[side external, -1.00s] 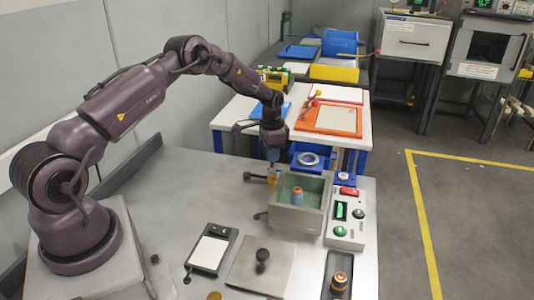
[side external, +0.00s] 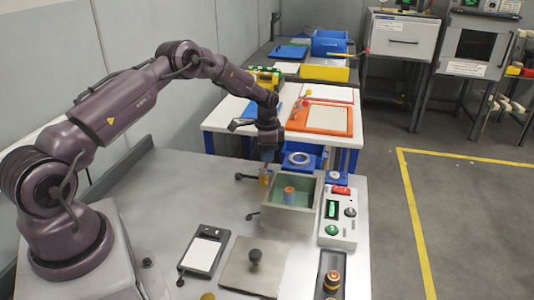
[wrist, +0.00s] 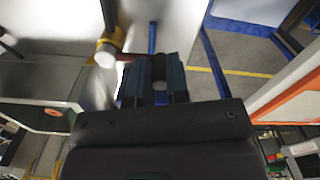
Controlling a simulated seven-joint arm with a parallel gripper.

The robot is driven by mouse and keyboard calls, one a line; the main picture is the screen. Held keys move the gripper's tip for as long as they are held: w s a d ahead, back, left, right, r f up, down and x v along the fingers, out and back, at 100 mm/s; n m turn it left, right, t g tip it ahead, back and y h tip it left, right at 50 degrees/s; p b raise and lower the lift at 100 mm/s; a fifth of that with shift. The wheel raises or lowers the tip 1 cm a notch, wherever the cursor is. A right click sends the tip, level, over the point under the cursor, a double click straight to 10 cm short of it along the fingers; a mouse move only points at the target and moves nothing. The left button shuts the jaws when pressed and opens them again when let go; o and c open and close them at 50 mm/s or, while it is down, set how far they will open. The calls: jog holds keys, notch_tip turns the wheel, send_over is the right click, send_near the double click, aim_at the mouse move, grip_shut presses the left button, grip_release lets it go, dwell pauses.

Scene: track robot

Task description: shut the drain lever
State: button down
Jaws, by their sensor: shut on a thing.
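My gripper (side external: 268,157) hangs at the back left corner of the grey-green tank (side external: 274,213), with its fingers pointing down. In the wrist view my gripper (wrist: 154,80) has its two dark blue fingers closed around the near end of a thin blue bar (wrist: 152,38), which appears to be the drain lever. A brass-yellow fitting (wrist: 108,43) with a pale end is beside the bar; a yellow part (side external: 265,179) also shows just under my fingers in the side view. The lever itself is hidden there by the fingers.
A black-knobbed rod (side external: 244,177) sticks out left of the fitting, and another small handle (side external: 252,216) is at the tank's left side. An orange part (side external: 289,193) stands in the tank. A control box (side external: 337,232) is close on the right.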

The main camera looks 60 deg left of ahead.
jog(key=c, duration=1.1)
grip_release()
jog(key=shift+r, duration=0.1)
notch_tip(320, 180, up, 13)
